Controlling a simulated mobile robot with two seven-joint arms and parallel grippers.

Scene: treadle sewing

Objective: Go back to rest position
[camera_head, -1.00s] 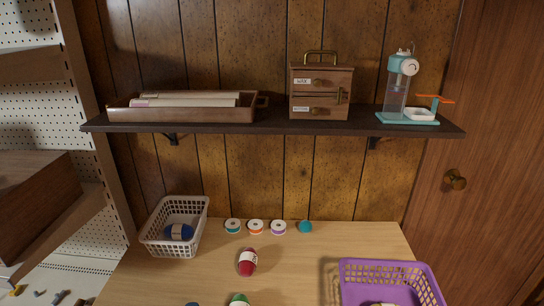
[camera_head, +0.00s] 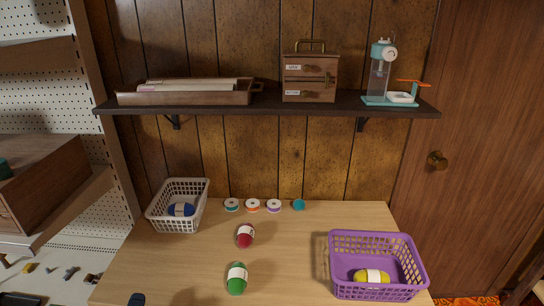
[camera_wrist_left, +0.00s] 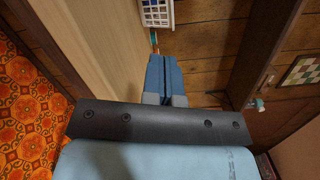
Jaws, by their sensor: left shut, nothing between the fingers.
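My left gripper (camera_head: 136,299) shows only as a dark tip at the bottom edge of the head view, left of the green yarn ball. In the left wrist view its blue fingers (camera_wrist_left: 164,78) are together with nothing between them, beside the pale wooden table (camera_wrist_left: 92,35). My right gripper is in neither view.
The table (camera_head: 200,262) holds a white basket (camera_head: 160,212) with blue yarn, several spools (camera_head: 253,205), red yarn (camera_head: 245,236), green yarn (camera_head: 237,278) and a purple basket (camera_head: 415,270) with yellow yarn. A dark shelf (camera_head: 270,103) spans the wall above. Shelving (camera_head: 60,215) stands left.

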